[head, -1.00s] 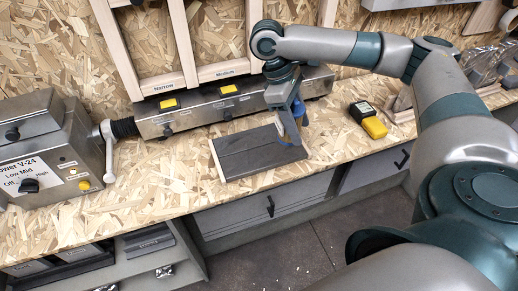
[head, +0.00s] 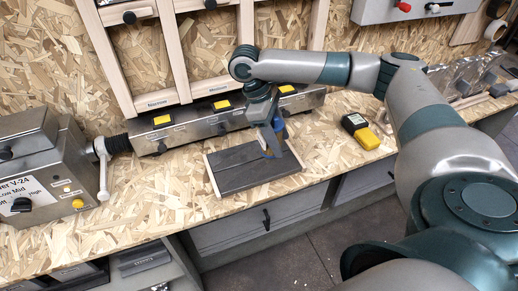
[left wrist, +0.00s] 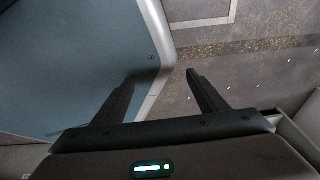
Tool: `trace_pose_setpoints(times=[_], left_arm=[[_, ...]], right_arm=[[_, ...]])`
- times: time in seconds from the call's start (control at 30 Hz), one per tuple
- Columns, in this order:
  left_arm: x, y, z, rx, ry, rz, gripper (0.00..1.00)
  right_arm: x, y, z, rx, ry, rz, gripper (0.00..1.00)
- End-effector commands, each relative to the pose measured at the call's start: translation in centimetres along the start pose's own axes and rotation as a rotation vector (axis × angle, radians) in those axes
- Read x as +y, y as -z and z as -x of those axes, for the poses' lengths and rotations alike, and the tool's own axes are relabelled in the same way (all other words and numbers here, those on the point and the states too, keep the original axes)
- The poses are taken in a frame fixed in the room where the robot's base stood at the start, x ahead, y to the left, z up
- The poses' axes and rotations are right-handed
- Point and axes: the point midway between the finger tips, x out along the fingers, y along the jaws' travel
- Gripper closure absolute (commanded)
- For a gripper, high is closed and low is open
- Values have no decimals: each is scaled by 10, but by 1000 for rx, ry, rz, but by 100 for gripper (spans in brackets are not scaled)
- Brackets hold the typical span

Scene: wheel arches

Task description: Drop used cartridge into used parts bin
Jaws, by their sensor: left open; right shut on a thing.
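A flat dark grey rectangular panel with a pale wooden edge (head: 235,172), which looks like the used cartridge, is at the bench top in front of the metal button housing. My right gripper (head: 272,145) is shut on it near its right end, from above. I cannot tell whether the panel rests on the bench or hovers just over it. My left gripper (left wrist: 163,78) shows only in the left wrist view, open and empty, over a dark floor and a teal surface. I cannot make out a used parts bin.
A metal housing with yellow buttons (head: 185,128) runs along the wall below wooden frames. A grey power box (head: 45,170) with a lever stands at the left. A yellow and black device (head: 361,131) lies right of the panel. The bench front left of the panel is clear.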

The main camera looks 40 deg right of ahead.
Motion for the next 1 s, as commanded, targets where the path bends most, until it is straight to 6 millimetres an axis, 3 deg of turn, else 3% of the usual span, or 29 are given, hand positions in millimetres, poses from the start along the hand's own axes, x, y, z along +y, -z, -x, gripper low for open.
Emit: trace_pose_setpoints(times=[0.2,0.33,0.8,1.0], left_arm=[[-6,-28,8,-69,6,3,33],[-8,-48,12,-108,9,5,33],[-10,-49,13,-108,10,4,33],[-9,-46,20,-105,9,2,33]], right_arm=[[8,46,-4,0,0,0,81],[12,64,-8,0,-1,-1,81],[13,72,-11,0,-1,0,81],[13,78,-27,-2,0,0,81]])
